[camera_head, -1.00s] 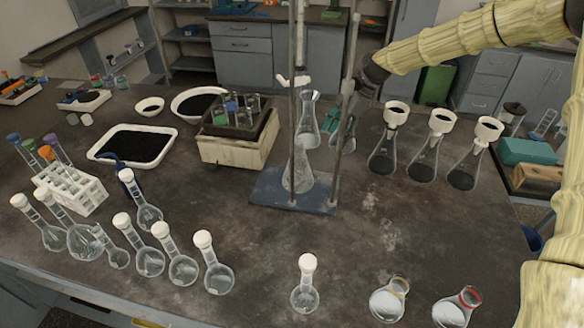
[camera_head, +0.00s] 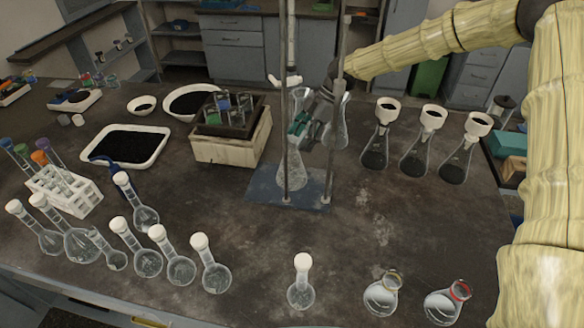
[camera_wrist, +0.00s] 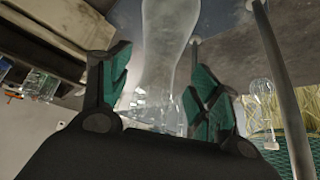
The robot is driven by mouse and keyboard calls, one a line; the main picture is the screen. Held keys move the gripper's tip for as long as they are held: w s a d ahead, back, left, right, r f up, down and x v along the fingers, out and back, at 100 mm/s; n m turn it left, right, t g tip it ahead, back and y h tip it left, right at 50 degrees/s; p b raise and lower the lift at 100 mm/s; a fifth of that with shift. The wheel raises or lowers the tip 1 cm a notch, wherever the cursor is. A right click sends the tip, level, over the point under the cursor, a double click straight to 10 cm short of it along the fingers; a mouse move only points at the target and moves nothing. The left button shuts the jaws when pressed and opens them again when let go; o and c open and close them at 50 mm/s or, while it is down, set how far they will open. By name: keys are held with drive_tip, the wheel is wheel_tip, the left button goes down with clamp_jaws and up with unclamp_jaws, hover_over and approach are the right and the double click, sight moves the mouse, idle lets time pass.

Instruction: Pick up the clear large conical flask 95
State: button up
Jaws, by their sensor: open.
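A clear conical flask (camera_head: 291,170) stands on the blue base of the retort stand, between its metal rods. Another clear flask (camera_head: 341,125) shows behind the right rod, partly hidden. My gripper (camera_head: 308,122) is at the stand, just above the flask on the base, with green finger pads and dark links partly covered by the rods. In the wrist view, my gripper (camera_wrist: 157,95) is open, with one finger on each side of clear glass (camera_wrist: 166,55). I cannot tell whether either finger touches the glass.
The stand's rods (camera_head: 339,115) rise close to my gripper. Three flasks with white-topped funnels (camera_head: 382,135) stand to the right. A wooden crate (camera_head: 225,148) with a bottle rack is to the left. Round stoppered flasks (camera_head: 212,275) line the front. The middle right of the table is clear.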

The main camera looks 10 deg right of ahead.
sight(295, 145)
drive_tip(key=shift+p+x, duration=0.65)
drive_tip(key=shift+x, duration=1.15)
drive_tip(key=shift+a, duration=0.1)
drive_tip(key=shift+r, duration=0.1)
clamp_jaws()
